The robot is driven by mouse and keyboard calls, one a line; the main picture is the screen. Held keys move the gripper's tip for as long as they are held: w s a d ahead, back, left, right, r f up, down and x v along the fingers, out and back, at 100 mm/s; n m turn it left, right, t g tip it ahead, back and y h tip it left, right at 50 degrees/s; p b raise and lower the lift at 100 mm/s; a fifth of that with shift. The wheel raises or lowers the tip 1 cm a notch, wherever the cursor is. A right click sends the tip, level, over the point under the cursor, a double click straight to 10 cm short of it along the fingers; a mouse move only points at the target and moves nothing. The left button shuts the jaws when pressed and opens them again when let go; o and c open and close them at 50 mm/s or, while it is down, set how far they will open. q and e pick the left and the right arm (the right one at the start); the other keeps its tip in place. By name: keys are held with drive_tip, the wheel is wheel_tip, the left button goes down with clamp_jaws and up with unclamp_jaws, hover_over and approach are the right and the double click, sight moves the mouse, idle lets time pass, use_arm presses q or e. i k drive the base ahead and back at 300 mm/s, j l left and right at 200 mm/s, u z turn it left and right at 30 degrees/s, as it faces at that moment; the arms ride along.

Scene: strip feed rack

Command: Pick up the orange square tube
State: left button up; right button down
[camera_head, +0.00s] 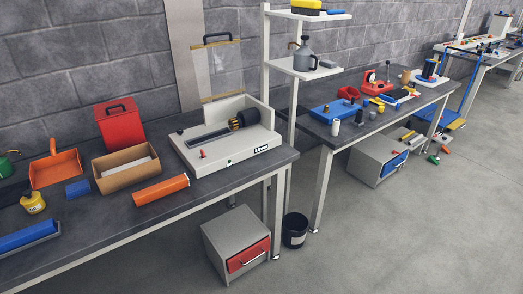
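The orange square tube (160,190) lies on the dark top of the near workbench (120,231), close to its front edge. It lies at a slant, its right end farther back. It sits in front of an open cardboard box and to the left of a white machine. Nothing covers it. Neither of my grippers shows in the head view.
The cardboard box (112,181), white machine (193,156), blue block (77,189), orange dustpan (56,170) and red container (119,124) stand around the tube. A blue bar (25,238) lies at the left. Bare benchtop lies left of the tube.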

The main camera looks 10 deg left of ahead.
sight(142, 197)
drive_tip(key=u, duration=1.25)
drive_tip(key=i+j+z, duration=0.75)
drive_tip(key=k, duration=0.1)
